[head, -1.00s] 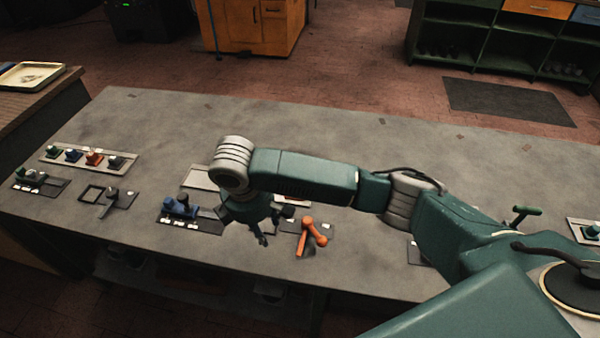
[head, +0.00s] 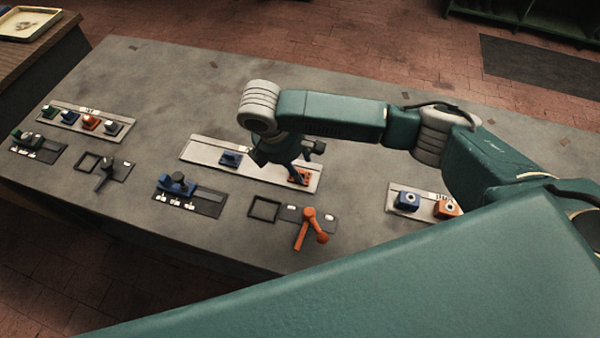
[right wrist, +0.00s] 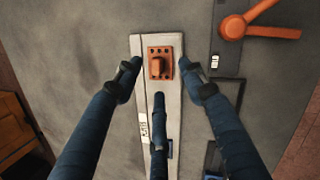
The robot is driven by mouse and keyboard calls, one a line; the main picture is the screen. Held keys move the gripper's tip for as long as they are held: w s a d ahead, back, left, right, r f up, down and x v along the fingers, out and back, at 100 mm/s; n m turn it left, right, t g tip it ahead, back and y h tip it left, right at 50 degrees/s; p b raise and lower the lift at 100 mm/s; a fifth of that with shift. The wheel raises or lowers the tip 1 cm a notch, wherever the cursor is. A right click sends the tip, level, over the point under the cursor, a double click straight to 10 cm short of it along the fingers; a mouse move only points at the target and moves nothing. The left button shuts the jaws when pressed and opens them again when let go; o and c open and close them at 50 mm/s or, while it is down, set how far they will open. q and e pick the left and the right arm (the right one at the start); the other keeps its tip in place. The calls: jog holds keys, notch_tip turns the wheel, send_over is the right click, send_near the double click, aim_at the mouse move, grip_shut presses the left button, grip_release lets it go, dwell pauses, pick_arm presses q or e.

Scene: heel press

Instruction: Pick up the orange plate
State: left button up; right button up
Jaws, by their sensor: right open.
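The orange plate (head: 300,177) lies at the right end of a long pale tray (head: 205,149) on the workbench. In the right wrist view the orange plate (right wrist: 153,50) is a small rectangle with dark holes and a raised block in its middle. My right gripper (head: 301,163) is above it, its fingers pointing down and partly hiding it in the head view. In the right wrist view the right gripper (right wrist: 160,76) is open and empty, with fingers spread to the left, right and below the plate. My left gripper is not in view.
A blue piece (head: 231,159) sits left on the same tray. In front are an orange lever (head: 308,230), an empty square frame (head: 264,209) and a blue fixture (head: 176,185). A tray with blue and orange blocks (head: 446,208) is to the right. The back of the bench is clear.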

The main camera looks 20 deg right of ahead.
aim_at(300, 171)
jog(key=x, duration=0.2)
jog(key=w+p+x, duration=0.1)
jog(key=x, duration=0.2)
jog(key=shift+a+p, duration=0.1)
jog(key=shift+p, duration=0.2)
jog(key=shift+f, duration=0.15)
jog(key=c, duration=0.9)
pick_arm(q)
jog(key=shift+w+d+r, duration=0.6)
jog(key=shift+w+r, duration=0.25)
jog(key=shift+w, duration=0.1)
pick_arm(e)
grip_shut()
